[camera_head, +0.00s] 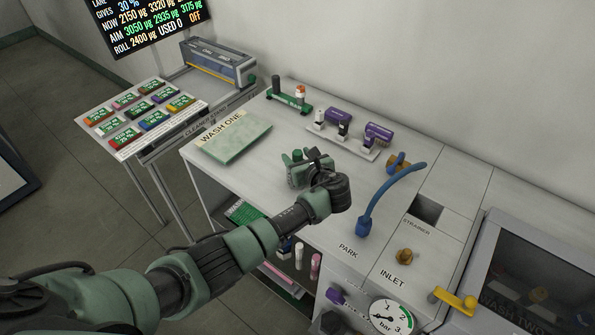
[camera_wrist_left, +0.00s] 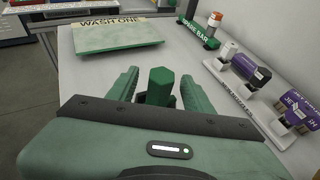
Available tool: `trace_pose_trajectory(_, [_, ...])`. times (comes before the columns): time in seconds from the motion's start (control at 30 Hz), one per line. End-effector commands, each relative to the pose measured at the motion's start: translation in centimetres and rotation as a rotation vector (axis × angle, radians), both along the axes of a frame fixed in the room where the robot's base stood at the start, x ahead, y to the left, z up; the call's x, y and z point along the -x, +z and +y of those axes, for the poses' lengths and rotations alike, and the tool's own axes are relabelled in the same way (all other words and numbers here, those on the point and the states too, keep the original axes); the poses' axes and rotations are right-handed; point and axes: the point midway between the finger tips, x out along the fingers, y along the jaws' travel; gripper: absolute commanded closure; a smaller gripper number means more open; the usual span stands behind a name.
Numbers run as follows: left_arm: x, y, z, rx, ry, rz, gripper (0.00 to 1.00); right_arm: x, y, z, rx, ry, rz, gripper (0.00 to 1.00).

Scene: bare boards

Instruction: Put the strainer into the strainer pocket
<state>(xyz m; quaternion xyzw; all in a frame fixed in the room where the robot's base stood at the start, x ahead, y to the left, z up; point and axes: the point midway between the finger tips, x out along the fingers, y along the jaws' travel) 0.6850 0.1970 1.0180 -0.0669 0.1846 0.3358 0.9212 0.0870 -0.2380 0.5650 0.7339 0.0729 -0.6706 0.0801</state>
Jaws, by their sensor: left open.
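The strainer pocket (camera_head: 427,209) is a dark square opening in the bench top, at the right in the head view, beside the word STRAINER. My left gripper (camera_head: 294,159) is low over the middle of the bench, left of the pocket. In the left wrist view its fingers are apart, with a green six-sided piece (camera_wrist_left: 160,84) between them. A gap shows on both sides of this piece. I cannot tell whether it is the strainer; its lower part is hidden by the gripper. My right gripper is not in view.
A green WASH ONE board (camera_head: 234,141) lies at the bench's left. A spare bar (camera_head: 289,100) and a rack with purple jets (camera_head: 343,137) stand behind my gripper. A blue hose (camera_head: 378,198) rises between gripper and pocket. A brass inlet (camera_head: 404,256) stands before the pocket.

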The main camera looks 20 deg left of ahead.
Motion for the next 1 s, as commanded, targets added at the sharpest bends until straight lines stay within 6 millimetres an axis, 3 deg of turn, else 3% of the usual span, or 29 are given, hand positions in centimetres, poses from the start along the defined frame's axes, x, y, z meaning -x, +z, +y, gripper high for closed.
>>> trace_pose_trajectory(0.07, [0.01,0.0,-0.01,0.0,0.0,0.0,0.49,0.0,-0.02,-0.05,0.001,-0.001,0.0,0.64])
trace_pose_trajectory(0.1, [0.01,0.0,-0.01,0.0,0.0,0.0,0.55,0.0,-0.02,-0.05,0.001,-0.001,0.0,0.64])
trace_pose_trajectory(0.27, [0.02,0.01,-0.02,0.0,0.0,0.0,0.99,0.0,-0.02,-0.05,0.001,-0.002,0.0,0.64])
trace_pose_trajectory(1.0, [0.01,0.06,-0.04,0.0,-0.001,-0.001,1.0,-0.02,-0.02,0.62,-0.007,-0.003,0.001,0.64])
